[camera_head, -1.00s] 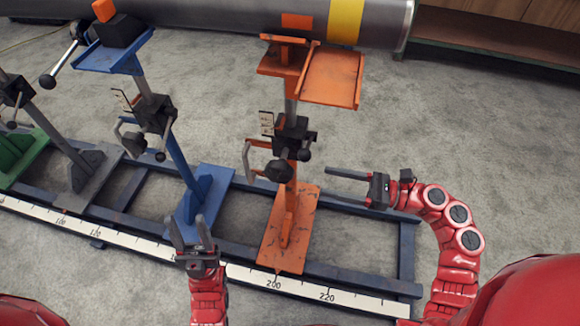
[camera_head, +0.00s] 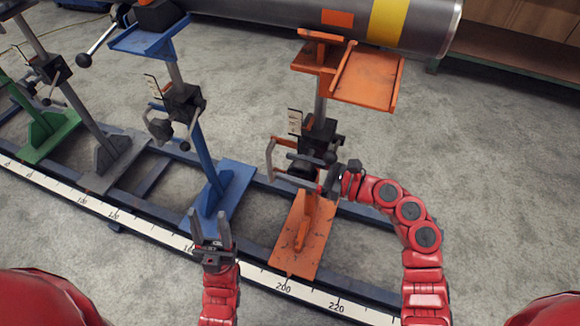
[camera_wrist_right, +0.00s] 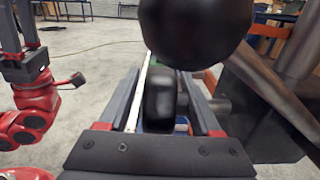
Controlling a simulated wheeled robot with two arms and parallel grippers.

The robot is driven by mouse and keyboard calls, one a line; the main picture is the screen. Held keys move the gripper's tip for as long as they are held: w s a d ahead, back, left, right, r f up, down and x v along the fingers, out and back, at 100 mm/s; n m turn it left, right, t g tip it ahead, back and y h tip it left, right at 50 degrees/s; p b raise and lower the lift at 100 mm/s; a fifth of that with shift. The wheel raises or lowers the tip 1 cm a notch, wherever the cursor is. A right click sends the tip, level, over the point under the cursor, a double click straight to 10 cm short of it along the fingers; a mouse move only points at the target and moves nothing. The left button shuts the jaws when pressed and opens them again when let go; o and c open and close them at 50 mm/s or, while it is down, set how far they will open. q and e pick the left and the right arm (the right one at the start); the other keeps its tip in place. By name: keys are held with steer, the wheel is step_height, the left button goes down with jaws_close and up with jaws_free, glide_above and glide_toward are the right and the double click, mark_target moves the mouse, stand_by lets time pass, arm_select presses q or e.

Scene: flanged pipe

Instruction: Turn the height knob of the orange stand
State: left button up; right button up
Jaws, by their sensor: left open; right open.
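The orange stand (camera_head: 300,240) stands on the rail right of centre in the head view, with a black clamp block on its post. My right gripper (camera_head: 303,168) reaches in from the right at the height of the knob, which it largely hides there. In the right wrist view a dark rounded knob (camera_wrist_right: 160,100) shows between the two open fingers; I cannot tell whether they touch it. A black ball (camera_wrist_right: 195,25) is close above, in front of the camera. My left gripper (camera_head: 210,225) is open and empty, low in front of the blue stand's base.
The blue stand (camera_head: 215,185), grey stand (camera_head: 110,160) and green stand (camera_head: 45,140) stand to the left on the same rail with its white scale (camera_head: 130,220). A large metal pipe (camera_head: 285,10) lies behind. Grey floor is free to the right.

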steer(key=shift+w+a, duration=0.1)
steer(key=shift+a, duration=0.3)
